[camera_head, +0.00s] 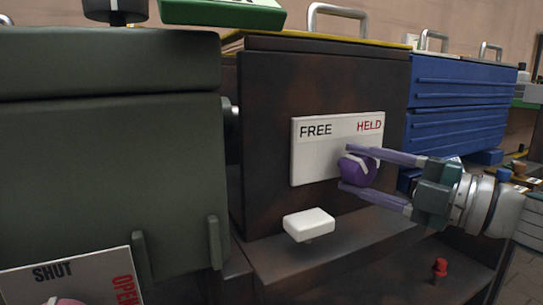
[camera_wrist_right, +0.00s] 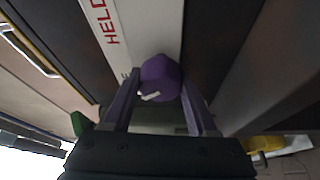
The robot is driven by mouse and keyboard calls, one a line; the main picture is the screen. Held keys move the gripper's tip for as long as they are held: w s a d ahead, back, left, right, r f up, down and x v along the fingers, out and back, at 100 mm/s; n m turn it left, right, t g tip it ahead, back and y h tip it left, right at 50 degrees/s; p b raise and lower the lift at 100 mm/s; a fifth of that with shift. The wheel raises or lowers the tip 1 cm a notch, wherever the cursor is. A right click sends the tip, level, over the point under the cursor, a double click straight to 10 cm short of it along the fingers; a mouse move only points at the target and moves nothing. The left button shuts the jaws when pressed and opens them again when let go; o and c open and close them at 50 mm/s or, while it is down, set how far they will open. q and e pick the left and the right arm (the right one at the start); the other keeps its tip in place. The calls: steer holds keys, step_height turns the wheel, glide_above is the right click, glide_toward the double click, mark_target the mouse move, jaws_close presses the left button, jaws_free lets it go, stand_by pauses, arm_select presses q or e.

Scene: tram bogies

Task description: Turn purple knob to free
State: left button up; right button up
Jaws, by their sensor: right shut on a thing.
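The purple knob (camera_head: 357,171) sits on a white plate (camera_head: 312,163) on the front of a rust-brown box. The plate reads FREE at left and HELD in red at right. A pale mark shows on the knob's upper right, on the HELD side. My right gripper (camera_head: 348,168) reaches in from the right, one purple finger above the knob and one below, shut on it. In the right wrist view the knob (camera_wrist_right: 161,75) lies between the fingers (camera_wrist_right: 160,84), with its pale mark facing the gripper. My left gripper is not in view.
A white block-shaped handle (camera_head: 309,223) sticks out below the plate. A red knob (camera_head: 440,266) stands on the lower ledge. A SHUT/OPEN plate (camera_head: 85,278) is at lower left by a dark green box (camera_head: 110,150). Blue drawers (camera_head: 458,105) stand behind my right arm.

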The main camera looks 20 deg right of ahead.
steer(key=shift+n, duration=0.4)
steer(key=o, duration=1.4)
steer(key=shift+c, duration=0.2)
steer(key=shift+s, duration=0.1)
steer(key=shift+s+d+p, duration=0.15)
steer(key=shift+s+p, duration=0.1)
steer(key=shift+p, duration=0.1)
steer(key=p+v, duration=0.2)
steer(key=v, duration=0.7)
steer(key=shift+r, duration=0.15)
